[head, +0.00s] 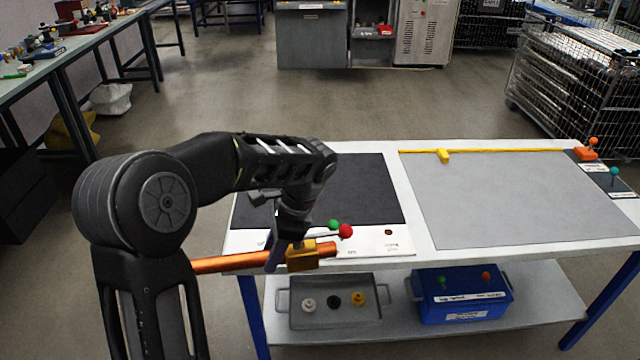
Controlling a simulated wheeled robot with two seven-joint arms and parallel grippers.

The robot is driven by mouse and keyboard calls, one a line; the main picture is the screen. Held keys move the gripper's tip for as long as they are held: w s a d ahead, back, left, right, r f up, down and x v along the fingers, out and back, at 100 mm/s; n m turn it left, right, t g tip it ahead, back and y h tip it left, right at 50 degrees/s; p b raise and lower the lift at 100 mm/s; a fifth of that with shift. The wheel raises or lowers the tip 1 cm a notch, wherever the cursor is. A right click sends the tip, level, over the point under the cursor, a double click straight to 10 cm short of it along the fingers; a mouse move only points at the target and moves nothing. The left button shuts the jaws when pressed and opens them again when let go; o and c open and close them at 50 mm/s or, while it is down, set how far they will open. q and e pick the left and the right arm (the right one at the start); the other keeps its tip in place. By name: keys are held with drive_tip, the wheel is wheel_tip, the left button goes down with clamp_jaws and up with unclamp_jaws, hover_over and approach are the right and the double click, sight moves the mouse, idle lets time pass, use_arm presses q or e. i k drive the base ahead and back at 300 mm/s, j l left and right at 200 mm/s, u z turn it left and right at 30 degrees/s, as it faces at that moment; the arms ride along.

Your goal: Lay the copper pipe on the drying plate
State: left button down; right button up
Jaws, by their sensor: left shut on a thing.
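My left gripper (288,256) is shut on the copper pipe (228,263), at the front edge of the table. The pipe lies roughly level across the view, its left end hidden behind my arm. A brass-coloured block (303,257) sits around the pipe beside the dark finger. A large flat grey plate (520,195) covers the right half of the tabletop and is bare. A dark panel (365,190) covers the left half, partly hidden by my arm. No label shows which surface is the drying plate. My right gripper is out of view.
A yellow bar (500,151) with a slider runs along the grey plate's back edge. Green and red balls (346,231) are near the gripper. Small orange and teal-knobbed levers (614,172) stand at the right. A grey tray (335,315) and blue box (460,297) are on the lower shelf.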

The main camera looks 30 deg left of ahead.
sight(324, 193)
drive_tip(key=i, duration=1.35)
